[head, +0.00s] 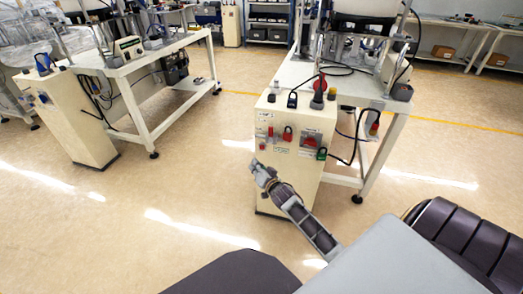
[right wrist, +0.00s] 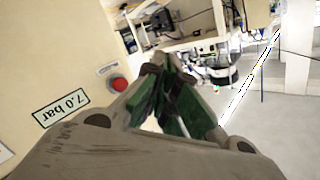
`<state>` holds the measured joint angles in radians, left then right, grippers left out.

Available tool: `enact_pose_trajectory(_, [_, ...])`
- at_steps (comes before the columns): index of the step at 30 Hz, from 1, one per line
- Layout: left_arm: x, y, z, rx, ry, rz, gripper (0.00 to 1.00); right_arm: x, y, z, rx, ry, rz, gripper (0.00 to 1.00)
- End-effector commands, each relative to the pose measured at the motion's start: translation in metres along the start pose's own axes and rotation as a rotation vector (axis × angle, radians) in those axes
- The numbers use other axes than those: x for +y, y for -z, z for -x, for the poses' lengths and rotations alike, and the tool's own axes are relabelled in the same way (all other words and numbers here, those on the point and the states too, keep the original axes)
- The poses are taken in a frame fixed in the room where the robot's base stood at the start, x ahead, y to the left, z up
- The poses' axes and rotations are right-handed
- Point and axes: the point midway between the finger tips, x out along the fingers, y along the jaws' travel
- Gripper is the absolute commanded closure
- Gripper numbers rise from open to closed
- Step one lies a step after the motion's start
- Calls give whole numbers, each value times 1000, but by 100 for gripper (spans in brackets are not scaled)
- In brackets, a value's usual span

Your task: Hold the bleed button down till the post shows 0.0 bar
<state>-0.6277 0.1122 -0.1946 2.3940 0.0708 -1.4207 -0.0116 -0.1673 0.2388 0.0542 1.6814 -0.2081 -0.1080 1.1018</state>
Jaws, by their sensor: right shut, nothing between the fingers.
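The cream post (head: 288,185) stands at the front end of a white bench. Its side also fills the left of the right wrist view (right wrist: 50,50). There a red round button (right wrist: 118,84) sits beside a green-framed readout (right wrist: 61,114) that reads 7.0 bar, tilted in the picture. My right gripper (head: 258,168) is at the left edge of the post in the head view. In the wrist view its green-padded fingers (right wrist: 160,75) are closed together and empty, to the right of the button and apart from it in the picture. My left gripper is not in view.
The post's front carries a red padlock (head: 287,133), a green padlock (head: 321,154) and red handles. A dark padlock (head: 292,100) stands on top. Another post (head: 75,125) and bench stand at the left. The floor between the benches is clear.

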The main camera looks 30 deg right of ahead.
Motion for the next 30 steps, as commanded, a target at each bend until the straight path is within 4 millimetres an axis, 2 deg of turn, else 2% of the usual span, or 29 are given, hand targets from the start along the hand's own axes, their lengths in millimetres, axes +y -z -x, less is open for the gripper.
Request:
enact_pose_trajectory(3, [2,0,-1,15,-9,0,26,6,5,-8,1,1,3,100])
enact_pose_trajectory(13, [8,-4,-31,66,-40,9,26,21,19,-27,0,-1,3,100])
enact_pose_trajectory(21, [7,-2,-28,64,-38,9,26,29,30,-41,0,0,2,100])
enact_pose_trajectory(30, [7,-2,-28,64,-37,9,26,33,33,-45,0,0,1,100])
